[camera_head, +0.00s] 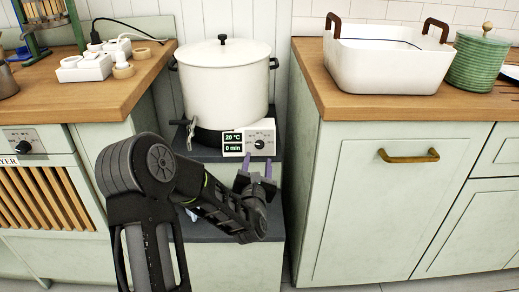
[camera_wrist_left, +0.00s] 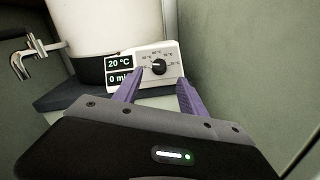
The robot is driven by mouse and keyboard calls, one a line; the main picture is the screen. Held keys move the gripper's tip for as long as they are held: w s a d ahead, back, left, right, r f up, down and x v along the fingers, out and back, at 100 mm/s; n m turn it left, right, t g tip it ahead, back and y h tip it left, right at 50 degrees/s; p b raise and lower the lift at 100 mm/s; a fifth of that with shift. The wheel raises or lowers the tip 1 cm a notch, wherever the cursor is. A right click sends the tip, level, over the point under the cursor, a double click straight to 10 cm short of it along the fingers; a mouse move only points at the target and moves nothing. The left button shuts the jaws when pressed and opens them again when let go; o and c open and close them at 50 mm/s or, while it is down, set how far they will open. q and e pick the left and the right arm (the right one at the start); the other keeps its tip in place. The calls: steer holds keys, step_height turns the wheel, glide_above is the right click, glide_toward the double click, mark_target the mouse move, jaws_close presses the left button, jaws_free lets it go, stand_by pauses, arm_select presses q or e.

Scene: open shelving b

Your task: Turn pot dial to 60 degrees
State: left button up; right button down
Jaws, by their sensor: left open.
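A large white pot (camera_head: 222,85) with a lid and black side handles stands on a dark shelf between two counters. At its front base is a white control panel (camera_head: 249,138) with a display reading 20 °C and 0 min. A black round dial (camera_head: 259,143) sits on the panel's right part, and it also shows in the left wrist view (camera_wrist_left: 158,67) with a printed scale around it. My left gripper (camera_head: 257,170) is open, its purple fingers apart just below and in front of the dial, not around it. My right gripper is not in view.
A metal tap (camera_wrist_left: 28,60) sticks out left of the panel. The right cabinet (camera_head: 375,190) stands close beside the shelf. A white basin (camera_head: 387,62) and green canister (camera_head: 477,62) are on the right counter. Power sockets (camera_head: 85,68) lie on the left counter.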

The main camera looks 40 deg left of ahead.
mark_target(260, 145)
arm_select(q)
steer(key=b+x, duration=0.1)
steer(key=x, duration=0.6)
steer(key=shift+w+a, duration=0.1)
steer(key=shift+w, duration=0.15)
steer(key=shift+c, duration=0.3)
jaws_close()
